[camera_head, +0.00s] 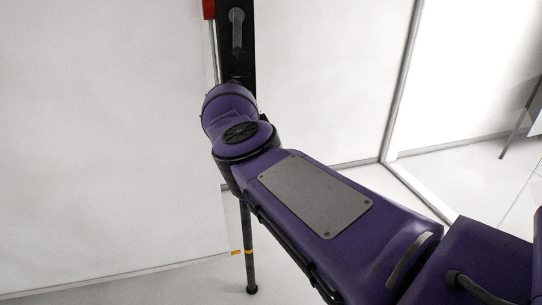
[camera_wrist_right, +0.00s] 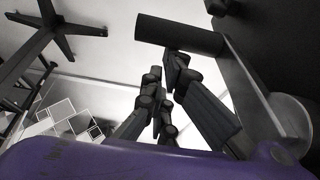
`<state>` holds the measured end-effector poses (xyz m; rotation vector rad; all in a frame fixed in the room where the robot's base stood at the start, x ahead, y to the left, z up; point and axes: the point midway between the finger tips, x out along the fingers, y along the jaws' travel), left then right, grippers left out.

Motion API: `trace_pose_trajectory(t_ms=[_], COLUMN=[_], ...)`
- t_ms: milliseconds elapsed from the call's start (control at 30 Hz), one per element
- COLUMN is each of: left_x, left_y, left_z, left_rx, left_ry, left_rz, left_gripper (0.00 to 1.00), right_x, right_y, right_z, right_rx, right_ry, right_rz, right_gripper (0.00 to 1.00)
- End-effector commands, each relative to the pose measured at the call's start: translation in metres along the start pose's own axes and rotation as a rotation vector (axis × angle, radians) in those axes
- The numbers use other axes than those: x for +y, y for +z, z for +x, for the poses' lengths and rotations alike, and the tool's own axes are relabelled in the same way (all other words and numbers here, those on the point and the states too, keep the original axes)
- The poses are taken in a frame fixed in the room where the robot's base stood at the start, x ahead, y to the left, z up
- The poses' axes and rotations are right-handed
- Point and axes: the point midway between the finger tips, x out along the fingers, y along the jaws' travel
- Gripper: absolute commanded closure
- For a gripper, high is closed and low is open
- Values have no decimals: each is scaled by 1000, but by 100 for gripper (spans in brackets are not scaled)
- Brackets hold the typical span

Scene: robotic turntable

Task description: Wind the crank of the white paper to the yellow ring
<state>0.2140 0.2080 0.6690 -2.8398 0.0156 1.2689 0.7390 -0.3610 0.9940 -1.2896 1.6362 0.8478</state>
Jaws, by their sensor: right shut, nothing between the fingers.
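The white paper (camera_head: 100,130) hangs as a large sheet at the left in the head view. Its lower edge is close to the floor. A dark pole (camera_head: 248,225) stands beside it, with a yellow ring (camera_head: 249,252) low on it. A black upright (camera_head: 236,62) at the top carries a grey lever-like part, possibly the crank (camera_head: 237,28). In the right wrist view, a dark cylindrical handle (camera_wrist_right: 180,35) lies just beyond the fingertips of my right gripper (camera_wrist_right: 164,66). That gripper is shut and empty; contact with the handle is unclear. My left gripper is out of view.
My purple right arm crosses the head view and hides part of the upright. A grey-edged white panel (camera_head: 336,80) stands behind at the right, with open floor (camera_head: 470,180) beyond it. A black-legged stand (camera_wrist_right: 50,35) shows in the right wrist view.

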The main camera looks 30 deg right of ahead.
Motion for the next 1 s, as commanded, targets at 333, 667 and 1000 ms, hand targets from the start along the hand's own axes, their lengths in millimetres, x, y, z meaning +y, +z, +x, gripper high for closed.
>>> trace_pose_trajectory(t_ms=[333,667,1000], left_x=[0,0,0], left_y=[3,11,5], left_z=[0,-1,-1], left_rx=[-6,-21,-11], left_ry=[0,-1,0], left_rz=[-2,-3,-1], left_gripper=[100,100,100], right_x=[1,2,1], right_y=[14,15,14], right_z=[6,6,-12], right_rx=[-7,-7,-7], right_ry=[4,4,-1], right_rz=[-8,-9,-8], right_gripper=[100,100,100])
